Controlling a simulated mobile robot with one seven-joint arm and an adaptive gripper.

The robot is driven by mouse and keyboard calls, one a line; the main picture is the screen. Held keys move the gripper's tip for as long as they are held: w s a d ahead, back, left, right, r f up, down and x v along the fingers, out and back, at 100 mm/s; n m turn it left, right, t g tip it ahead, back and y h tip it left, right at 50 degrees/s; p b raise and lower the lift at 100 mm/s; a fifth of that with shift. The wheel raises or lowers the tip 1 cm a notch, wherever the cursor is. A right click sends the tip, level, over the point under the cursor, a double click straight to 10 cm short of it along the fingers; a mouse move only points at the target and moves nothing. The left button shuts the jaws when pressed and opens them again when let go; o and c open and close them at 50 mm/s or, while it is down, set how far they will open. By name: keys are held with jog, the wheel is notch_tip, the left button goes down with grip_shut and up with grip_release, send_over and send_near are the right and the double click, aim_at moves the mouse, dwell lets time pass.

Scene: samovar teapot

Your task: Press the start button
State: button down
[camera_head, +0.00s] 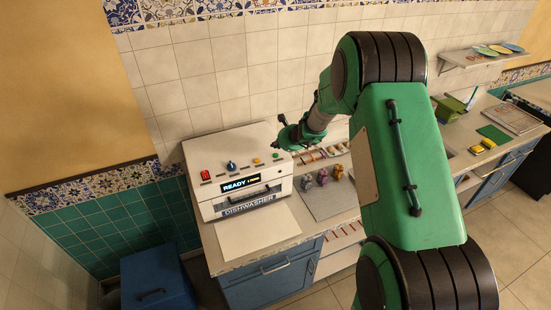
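The white dishwasher (240,180) stands on the counter at the left. Its display (240,185) reads READY. Along its top are a red button or switch (205,175), a blue knob (231,166), a yellow button (256,161) and a green button (276,156). Labels by the controls are too small to read, so I cannot tell which is the start button. My gripper (281,133) is just behind and above the green button in the picture, and appears empty. Its two fingers look spread. Contact with the dishwasher cannot be made out.
Several small purple and orange figures (322,177) stand on a grey board right of the dishwasher. A shelf with small items (322,154) is behind them. A blue bin (155,285) stands on the floor at left. My arm hides the counter's middle.

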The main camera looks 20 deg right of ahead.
jog(key=shift+f+b, duration=1.05)
jog(key=shift+f, duration=0.15)
jog(key=shift+f+b, duration=0.8)
jog(key=shift+b, duration=0.4)
dwell(1.7)
jog(key=shift+r, duration=0.1)
dwell(0.3)
jog(key=shift+r+p, duration=0.45)
jog(key=shift+r, duration=0.25)
jog(key=shift+r, duration=0.1)
jog(key=shift+r+p, duration=1.65)
jog(key=shift+r, duration=0.8)
